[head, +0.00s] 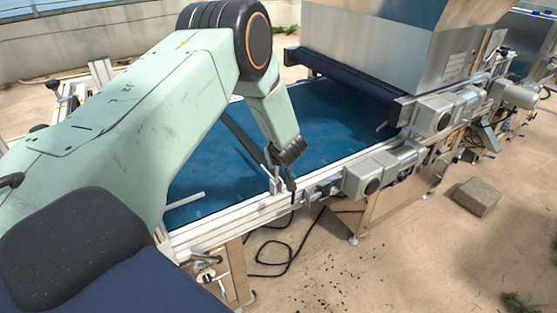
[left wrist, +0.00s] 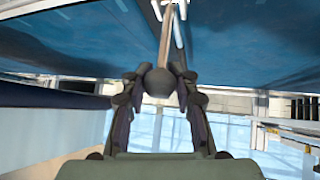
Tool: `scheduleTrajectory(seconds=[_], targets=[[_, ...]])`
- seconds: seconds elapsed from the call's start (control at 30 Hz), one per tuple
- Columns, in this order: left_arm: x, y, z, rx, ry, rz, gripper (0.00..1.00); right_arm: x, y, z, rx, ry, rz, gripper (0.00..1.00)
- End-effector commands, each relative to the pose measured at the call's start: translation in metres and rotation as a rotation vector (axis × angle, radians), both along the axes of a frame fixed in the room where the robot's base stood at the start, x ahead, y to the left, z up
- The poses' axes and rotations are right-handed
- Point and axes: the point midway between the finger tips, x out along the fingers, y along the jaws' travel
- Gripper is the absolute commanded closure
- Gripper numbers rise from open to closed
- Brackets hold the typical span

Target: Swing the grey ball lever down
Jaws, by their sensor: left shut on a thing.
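The grey ball (left wrist: 161,82) of the lever shows in the left wrist view, at the end of a thin brownish rod (left wrist: 166,38). My left gripper (left wrist: 160,76) is shut on the ball, with one finger on each side of it. In the head view my left gripper (head: 291,187) points down at the near rail of the conveyor. There the ball cannot be made out, hidden by or merged with the dark fingers. My right gripper is in neither view.
The blue conveyor belt (head: 335,112) lies behind the gripper, bordered by a pale metal rail (head: 236,213). Grey motor housings (head: 364,178) sit on the rail to the right. A large metal hopper (head: 365,48) stands at the back. A stone block (head: 477,196) lies on the sandy ground.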

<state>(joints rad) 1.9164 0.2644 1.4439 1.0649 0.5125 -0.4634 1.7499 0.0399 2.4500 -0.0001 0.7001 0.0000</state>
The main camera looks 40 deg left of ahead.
Motion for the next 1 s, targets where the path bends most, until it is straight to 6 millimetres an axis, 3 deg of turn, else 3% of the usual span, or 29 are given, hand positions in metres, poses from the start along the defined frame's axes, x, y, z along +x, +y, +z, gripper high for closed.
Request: scheduleTrajectory(seconds=[0.47, 0.5, 0.8, 1.0], targets=[[0.0018, 0.0047, 0.0037, 0.007, -0.007, 0.007, 1.00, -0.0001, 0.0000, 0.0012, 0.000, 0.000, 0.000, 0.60], [0.0019, 0.0048, 0.0038, 0.008, -0.008, 0.007, 0.74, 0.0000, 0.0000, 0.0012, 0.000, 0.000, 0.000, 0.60], [0.0011, 0.0032, 0.0020, 0.005, -0.004, 0.004, 0.48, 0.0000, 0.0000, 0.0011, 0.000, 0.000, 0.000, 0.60], [0.0008, 0.0026, 0.0013, 0.004, -0.003, 0.003, 0.48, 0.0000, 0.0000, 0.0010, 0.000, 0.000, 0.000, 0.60]])
